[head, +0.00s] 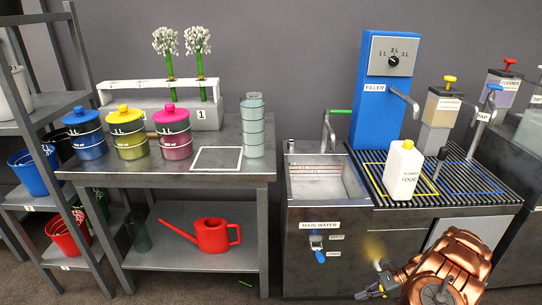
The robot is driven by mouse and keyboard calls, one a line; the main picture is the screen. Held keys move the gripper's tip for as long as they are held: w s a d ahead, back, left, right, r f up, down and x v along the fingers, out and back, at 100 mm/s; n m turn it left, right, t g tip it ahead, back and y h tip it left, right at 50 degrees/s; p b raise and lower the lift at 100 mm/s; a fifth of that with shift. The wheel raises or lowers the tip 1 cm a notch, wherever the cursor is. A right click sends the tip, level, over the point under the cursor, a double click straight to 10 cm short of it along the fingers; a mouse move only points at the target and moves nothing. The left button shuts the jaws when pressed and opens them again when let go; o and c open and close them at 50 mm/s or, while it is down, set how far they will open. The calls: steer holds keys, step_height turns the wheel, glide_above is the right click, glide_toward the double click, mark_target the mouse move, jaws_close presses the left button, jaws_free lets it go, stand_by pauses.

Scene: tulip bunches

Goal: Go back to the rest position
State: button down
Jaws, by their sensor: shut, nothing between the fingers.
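My gripper (369,292) is at the bottom of the head view, right of centre, in front of the metal sink unit (300,262). It points to the left and is shut, with nothing seen in it. My copper-coloured arm reaches in from the lower right behind it. It hides part of the lower front of the unit.
A white bottle (404,170) stands on the black drain rack beside the blue filler (384,100). Left, a metal table (262,168) bears several coloured pots and a holder (207,118) with two white flowers. A red watering can (208,234) sits on its lower shelf.

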steer(key=a+r+n+g+h, duration=0.15)
steer(key=a+r+n, duration=0.45)
steer(key=a+r, duration=0.6)
steer(key=s+a+r+n+g+h, duration=0.25)
steer(key=s+a+r+n, duration=0.2)
steer(key=s+r, duration=0.55)
steer(key=s+d+r+n+t+h, duration=0.1)
steer(key=s+d+r+n+h, duration=0.15)
steer(key=s, duration=0.55)
steer(key=s+d+r+n+h, duration=0.1)
steer(key=s+r+n+h, duration=0.2)
steer(key=s, duration=0.4)
steer(key=s+d+r+n+t+h, duration=0.1)
steer(key=s+r+n+h, duration=0.2)
steer(key=s, duration=0.5)
step_height(320, 180, up, 26)
steer(key=t+p, duration=0.1)
steer(key=p, duration=2.3)
steer(key=shift+s+d, duration=0.2)
steer(key=shift+s, duration=0.1)
steer(key=shift+f+y, duration=0.15)
steer(key=shift+y, duration=0.1)
